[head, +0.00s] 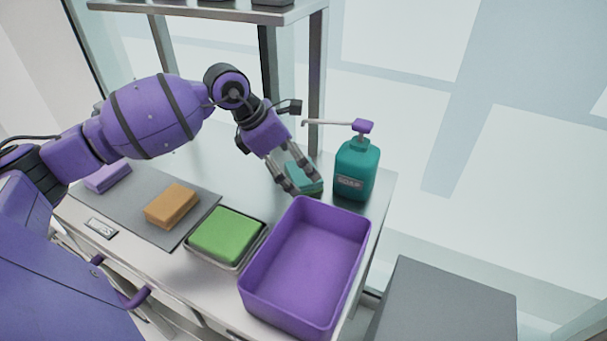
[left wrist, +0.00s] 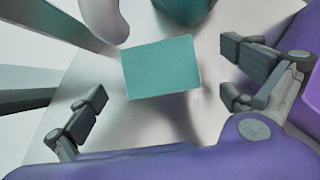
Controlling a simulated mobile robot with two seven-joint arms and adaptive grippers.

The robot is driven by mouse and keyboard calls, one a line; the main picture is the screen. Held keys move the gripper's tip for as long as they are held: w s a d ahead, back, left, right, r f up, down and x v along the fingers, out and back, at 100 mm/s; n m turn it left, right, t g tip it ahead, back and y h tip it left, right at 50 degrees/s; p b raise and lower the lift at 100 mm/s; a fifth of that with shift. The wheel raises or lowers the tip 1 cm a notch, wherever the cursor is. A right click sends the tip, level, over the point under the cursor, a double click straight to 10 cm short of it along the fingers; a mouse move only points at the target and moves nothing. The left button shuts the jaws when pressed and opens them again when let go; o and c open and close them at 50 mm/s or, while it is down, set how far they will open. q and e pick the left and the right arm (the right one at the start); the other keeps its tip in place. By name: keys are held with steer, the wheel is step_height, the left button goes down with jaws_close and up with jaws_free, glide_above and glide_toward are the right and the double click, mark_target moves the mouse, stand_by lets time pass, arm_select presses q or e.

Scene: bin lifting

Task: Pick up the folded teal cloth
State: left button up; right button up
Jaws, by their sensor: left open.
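The folded teal cloth (head: 309,178) lies on the table between the soap bottle and the purple bin, partly hidden by my left gripper in the head view. In the left wrist view the cloth (left wrist: 161,67) shows as a flat teal rectangle. My left gripper (head: 298,190) is open and empty, pointing down close to the cloth. In the left wrist view its fingers (left wrist: 170,90) stand apart on either side of the cloth, and neither seems to touch it. My right gripper is not in view.
A teal soap bottle (head: 356,168) with a purple pump stands right behind the cloth. A purple bin (head: 256,300) stands in front. A green sponge (head: 227,234) in a tray, an orange block (head: 172,206) and a lilac block (head: 108,177) lie left. A metal shelf post (head: 316,90) rises behind.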

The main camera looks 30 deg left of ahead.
arm_select(q)
steer(key=shift+x, duration=1.3)
steer(key=c, duration=1.3)
steer(key=shift+r, duration=0.15)
steer(key=shift+a+r, duration=0.1)
steer(key=shift+r, duration=0.45)
steer(key=s+r, duration=0.1)
steer(key=r, duration=0.1)
steer(key=s+d+r, duration=0.1)
steer(key=r, duration=0.1)
steer(key=s+d+r, duration=0.1)
steer(key=r, duration=0.2)
steer(key=shift+s+d, duration=0.2)
steer(key=shift+s, duration=0.1)
steer(key=s+d+r, duration=0.1)
steer(key=s, duration=0.1)
steer(key=s+d+r+b, duration=0.1)
steer(key=s+d+r, duration=0.1)
steer(key=s, duration=0.1)
steer(key=s+d+r, duration=0.1)
steer(key=s+d, duration=0.1)
steer(key=s, duration=0.1)
steer(key=shift+d+r, duration=0.25)
steer(key=shift+r, duration=0.1)
